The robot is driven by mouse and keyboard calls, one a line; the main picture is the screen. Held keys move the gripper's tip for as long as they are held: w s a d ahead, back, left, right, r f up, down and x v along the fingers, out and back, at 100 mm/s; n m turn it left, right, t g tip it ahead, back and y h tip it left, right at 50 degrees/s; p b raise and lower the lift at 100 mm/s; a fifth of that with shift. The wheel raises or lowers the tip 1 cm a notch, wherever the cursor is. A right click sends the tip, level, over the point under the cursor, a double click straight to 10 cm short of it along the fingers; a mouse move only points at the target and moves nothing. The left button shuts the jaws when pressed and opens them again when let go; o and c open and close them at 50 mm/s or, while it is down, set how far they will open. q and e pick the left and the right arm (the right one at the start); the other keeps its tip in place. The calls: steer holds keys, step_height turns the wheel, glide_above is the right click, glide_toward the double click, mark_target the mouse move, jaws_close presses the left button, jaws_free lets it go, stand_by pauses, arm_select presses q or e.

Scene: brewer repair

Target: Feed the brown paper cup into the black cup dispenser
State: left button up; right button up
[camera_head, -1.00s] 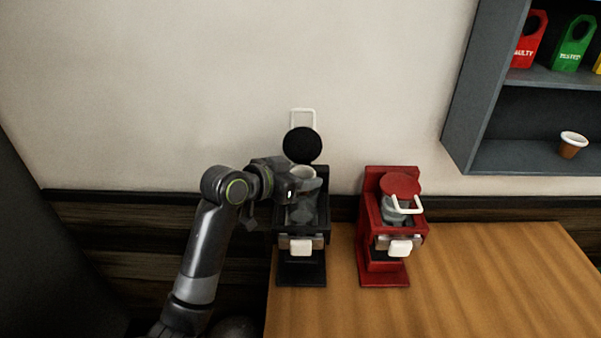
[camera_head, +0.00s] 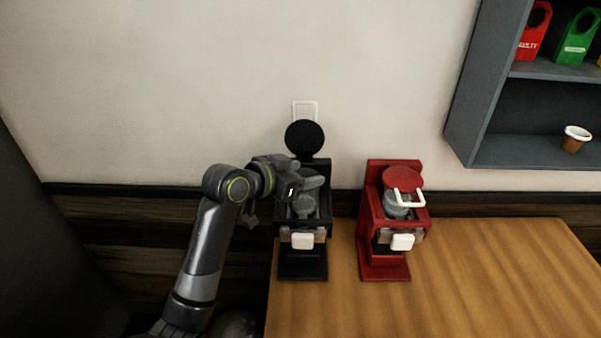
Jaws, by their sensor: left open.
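The black cup dispenser (camera_head: 303,262) stands at the left end of the wooden table. Its round black lid (camera_head: 304,138) is raised, with a white wire handle above it. My left gripper (camera_head: 314,183) is open over the top of the dispenser, its fingers partly covering the opening. A grey, clear-looking container (camera_head: 305,207) shows inside the dispenser below the fingers. No cup shows between the fingers. A brown paper cup (camera_head: 574,141) with a white rim stands on the grey shelf at the right. My right gripper is out of view.
A red dispenser (camera_head: 384,268) with its red lid down stands close to the right of the black one. The right part of the table (camera_head: 500,280) is clear.

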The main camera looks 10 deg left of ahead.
arm_select(q)
steer(key=shift+s+f, duration=0.1)
steer(key=shift+f, duration=0.3)
steer(key=shift+o, duration=0.2)
steer(key=shift+s+a+r+b, duration=0.1)
steer(key=shift+s+a+b, duration=0.15)
steer(key=shift+a+b, duration=0.05)
steer(key=b+v, duration=0.2)
steer(key=v, duration=1.4)
steer(key=shift+s+r, duration=0.3)
steer(key=shift+r, duration=0.15)
steer(key=shift+f, duration=0.1)
